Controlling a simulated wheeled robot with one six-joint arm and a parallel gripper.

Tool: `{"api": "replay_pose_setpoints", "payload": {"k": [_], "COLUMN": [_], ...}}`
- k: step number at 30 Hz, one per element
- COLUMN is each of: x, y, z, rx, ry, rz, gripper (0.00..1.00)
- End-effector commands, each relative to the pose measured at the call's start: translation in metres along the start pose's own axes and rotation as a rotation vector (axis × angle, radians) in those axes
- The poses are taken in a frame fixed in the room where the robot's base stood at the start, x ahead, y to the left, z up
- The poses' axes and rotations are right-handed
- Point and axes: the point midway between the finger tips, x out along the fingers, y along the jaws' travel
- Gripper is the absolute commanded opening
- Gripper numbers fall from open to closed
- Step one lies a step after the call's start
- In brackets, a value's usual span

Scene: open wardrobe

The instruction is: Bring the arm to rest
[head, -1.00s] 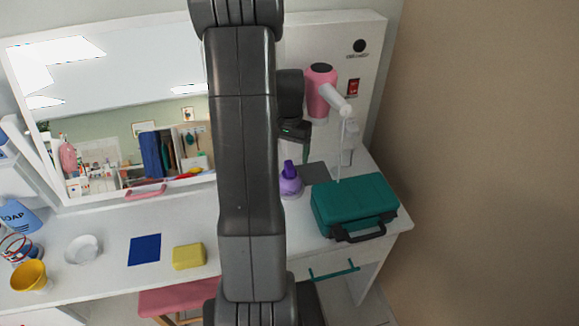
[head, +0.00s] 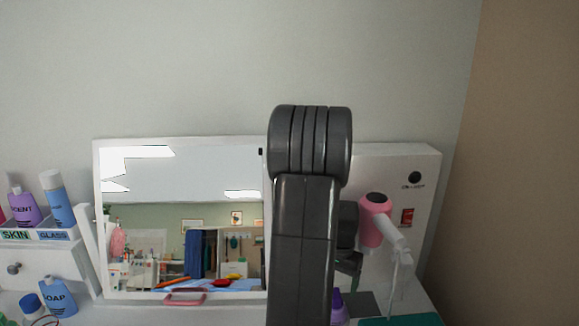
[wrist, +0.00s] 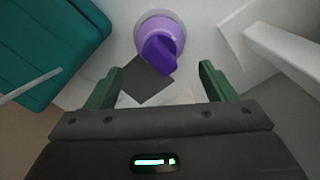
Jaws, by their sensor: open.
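My gripper (wrist: 158,90) shows in the wrist view with its two green fingers spread apart and nothing between them. A purple bottle (wrist: 162,42) stands beyond the fingertips, apart from them, on a white surface beside a dark grey square (wrist: 146,80). In the head view my arm rises through the middle and hides part of the vanity; my gripper is mostly hidden behind it, with a green finger (head: 350,262) showing just right of the arm. Only a bit of the purple bottle (head: 338,308) shows there.
A pink hair dryer (head: 376,222) hangs on the white panel at right, its cord dangling. A teal case (wrist: 45,45) lies near the bottle. A mirror (head: 185,180) stands left of my arm, with a soap bottle (head: 58,297) and a shelf of bottles (head: 38,235) farther left.

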Motion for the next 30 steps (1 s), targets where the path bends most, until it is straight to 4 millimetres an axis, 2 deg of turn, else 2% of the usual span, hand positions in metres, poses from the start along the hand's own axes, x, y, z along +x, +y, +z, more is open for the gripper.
{"api": "replay_pose_setpoints", "payload": {"k": [1,6,12,24,30], "x": [0.013,0.036,0.051,0.051,0.037], "y": [0.000,0.000,0.000,0.000,0.000], "z": [0.000,0.000,0.000,0.000,0.000], "rx": [0.000,0.000,0.000,0.000,0.000], "ry": [-0.001,-0.002,-0.001,-0.001,0.000], "rz": [0.001,0.001,0.000,0.000,0.000], "gripper": [0.77,0.77,0.77,0.77,0.77]}}
